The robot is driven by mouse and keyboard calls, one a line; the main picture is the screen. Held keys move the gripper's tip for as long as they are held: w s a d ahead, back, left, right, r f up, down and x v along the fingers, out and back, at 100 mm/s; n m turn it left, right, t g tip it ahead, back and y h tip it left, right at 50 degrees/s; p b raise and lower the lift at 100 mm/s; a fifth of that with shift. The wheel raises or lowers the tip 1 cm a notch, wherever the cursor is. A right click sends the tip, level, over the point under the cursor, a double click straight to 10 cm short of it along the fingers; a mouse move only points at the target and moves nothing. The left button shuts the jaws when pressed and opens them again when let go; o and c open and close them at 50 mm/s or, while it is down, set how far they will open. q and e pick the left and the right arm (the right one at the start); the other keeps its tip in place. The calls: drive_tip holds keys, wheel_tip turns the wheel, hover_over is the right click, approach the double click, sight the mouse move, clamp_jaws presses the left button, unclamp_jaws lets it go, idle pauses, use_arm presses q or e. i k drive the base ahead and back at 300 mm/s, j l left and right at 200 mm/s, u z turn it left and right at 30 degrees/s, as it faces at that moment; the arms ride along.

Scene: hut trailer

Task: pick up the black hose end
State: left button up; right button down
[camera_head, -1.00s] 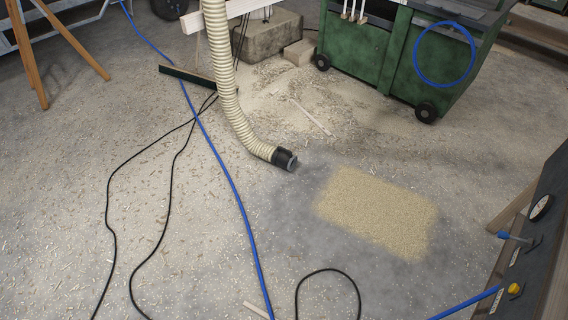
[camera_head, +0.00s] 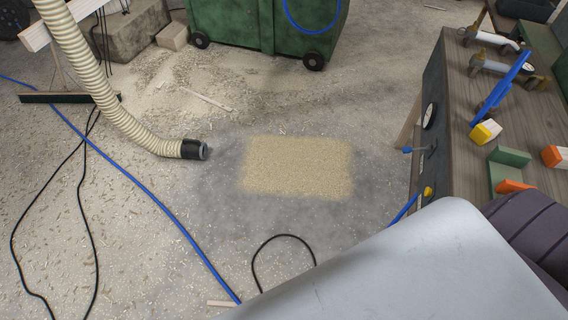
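The black hose end (camera_head: 194,149) is a short dark cuff with a grey rim. It lies on the dusty floor at the end of a cream ribbed hose (camera_head: 92,84), left of centre in the head view. Its opening faces right, towards a rectangular patch of sawdust (camera_head: 298,167). A large pale grey surface, which looks like part of my own arm, fills the lower right. Neither gripper shows in the view.
A green wheeled bin (camera_head: 235,27) stands at the back. A wooden workbench (camera_head: 460,75) with clamps and blocks is at the right. A blue hose (camera_head: 150,194) and black cables (camera_head: 88,205) cross the floor at the left. A broom (camera_head: 62,98) lies there too.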

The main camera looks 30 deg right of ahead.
sight(190, 148)
drive_tip(key=i+l+u, duration=0.15)
drive_tip(key=i, duration=0.3)
drive_tip(key=i+l+u, duration=0.15)
drive_tip(key=i, duration=0.25)
